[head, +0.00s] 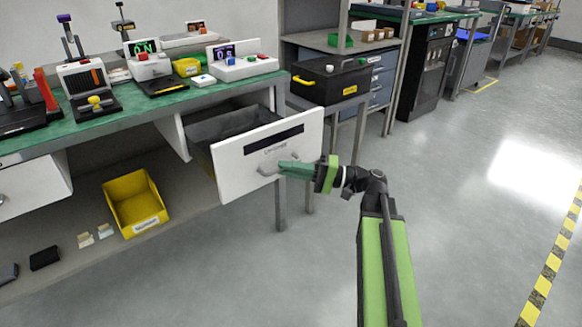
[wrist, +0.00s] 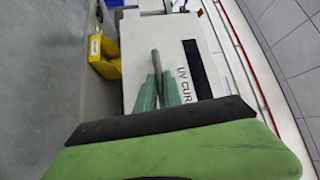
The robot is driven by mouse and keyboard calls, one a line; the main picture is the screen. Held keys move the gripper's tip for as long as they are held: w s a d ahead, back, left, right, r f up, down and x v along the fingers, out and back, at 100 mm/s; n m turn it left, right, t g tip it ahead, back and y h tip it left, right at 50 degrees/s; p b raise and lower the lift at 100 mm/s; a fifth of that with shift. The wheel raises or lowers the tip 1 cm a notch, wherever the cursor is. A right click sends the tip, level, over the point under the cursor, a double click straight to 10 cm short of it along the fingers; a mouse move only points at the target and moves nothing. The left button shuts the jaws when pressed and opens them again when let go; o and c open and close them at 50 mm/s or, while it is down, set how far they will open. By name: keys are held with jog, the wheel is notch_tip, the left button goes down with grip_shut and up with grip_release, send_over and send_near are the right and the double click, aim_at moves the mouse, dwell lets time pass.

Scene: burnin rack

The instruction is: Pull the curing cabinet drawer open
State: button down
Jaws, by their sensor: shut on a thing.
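The curing cabinet drawer (head: 240,165) stands pulled out from under the green bench at the centre of the head view. Its white front faces me, and its dark interior shows behind the front. A grey bar handle (head: 267,170) runs across the front. My gripper (head: 285,169) is shut on the handle. In the wrist view the drawer front (wrist: 140,35) carries a label starting "UV CUR". There the green fingers of my gripper (wrist: 158,88) close around the grey handle (wrist: 155,62).
A yellow bin (head: 133,205) sits on the shelf below the bench, left of the drawer. A bench leg (head: 281,190) stands right behind the drawer front. A black case (head: 328,82) is on the stand behind. The floor to the right is clear.

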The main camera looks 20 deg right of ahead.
jog(key=shift+w+d, duration=0.15)
jog(key=shift+d, duration=0.1)
jog(key=c, duration=1.5)
grip_release()
jog(key=b+v, duration=0.2)
jog(key=v, duration=1.5)
jog(key=shift+s, duration=0.2)
jog(key=shift+d, duration=0.15)
